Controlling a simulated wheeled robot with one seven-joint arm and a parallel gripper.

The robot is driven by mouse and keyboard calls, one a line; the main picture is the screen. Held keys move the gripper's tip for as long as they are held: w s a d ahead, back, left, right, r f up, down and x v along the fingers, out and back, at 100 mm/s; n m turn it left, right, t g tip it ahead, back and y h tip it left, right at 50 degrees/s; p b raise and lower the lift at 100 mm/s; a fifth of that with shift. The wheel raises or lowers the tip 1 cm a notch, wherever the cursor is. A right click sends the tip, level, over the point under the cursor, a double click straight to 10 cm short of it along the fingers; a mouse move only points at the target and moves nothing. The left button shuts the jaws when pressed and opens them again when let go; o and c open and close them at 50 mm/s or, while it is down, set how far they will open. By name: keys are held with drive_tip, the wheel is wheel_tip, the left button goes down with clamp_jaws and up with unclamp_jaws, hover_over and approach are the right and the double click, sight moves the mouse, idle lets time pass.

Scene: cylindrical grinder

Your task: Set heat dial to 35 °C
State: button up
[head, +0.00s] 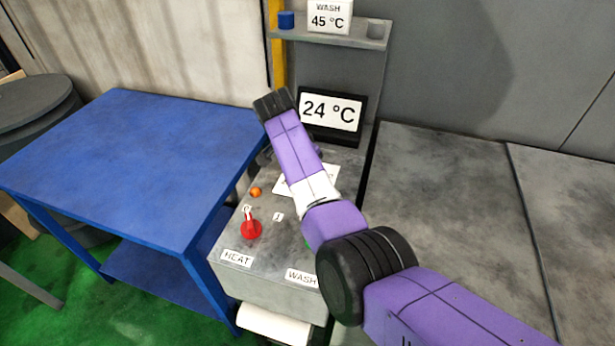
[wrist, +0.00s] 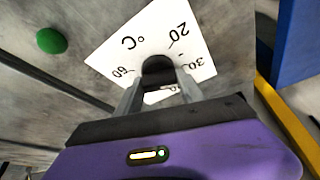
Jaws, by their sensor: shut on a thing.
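The heat dial's black knob (wrist: 158,70) stands on a white scale plate (wrist: 130,38) in the wrist view. The plate shows 20, 30, 60 and °C; other marks are partly covered, and I cannot make out the knob's pointer. My gripper (wrist: 160,86) is shut on the knob, one finger on each side. In the head view, my arm covers the knob and the jaws; only edges of the scale plate (head: 291,186) show on the control box. The display (head: 331,111) behind reads 24 °C.
The control box also carries a red-handled switch (head: 251,229), an orange lamp (head: 256,192) and HEAT and WASH labels. A green button (wrist: 51,41) is near the plate. A shelf above holds a WASH 45 °C card (head: 328,17). A blue table (head: 140,150) stands left.

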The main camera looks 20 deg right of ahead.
drive_tip(key=m+b, duration=0.1)
drive_tip(key=b, duration=0.1)
drive_tip(key=m+g+b, duration=0.1)
drive_tip(key=b, duration=0.1)
drive_tip(key=m+b, duration=0.2)
drive_tip(key=shift+f+h, duration=0.3)
drive_tip(key=m+g+b, duration=0.1)
drive_tip(key=m+b, duration=0.1)
drive_tip(key=b, duration=0.4)
drive_tip(key=shift+r+m, duration=0.1)
drive_tip(key=shift+m, duration=0.2)
drive_tip(key=shift+r+m+g+b, duration=0.2)
drive_tip(key=shift+m+g+b, duration=0.25)
drive_tip(key=shift+b, duration=0.55)
drive_tip(key=o, duration=1.3)
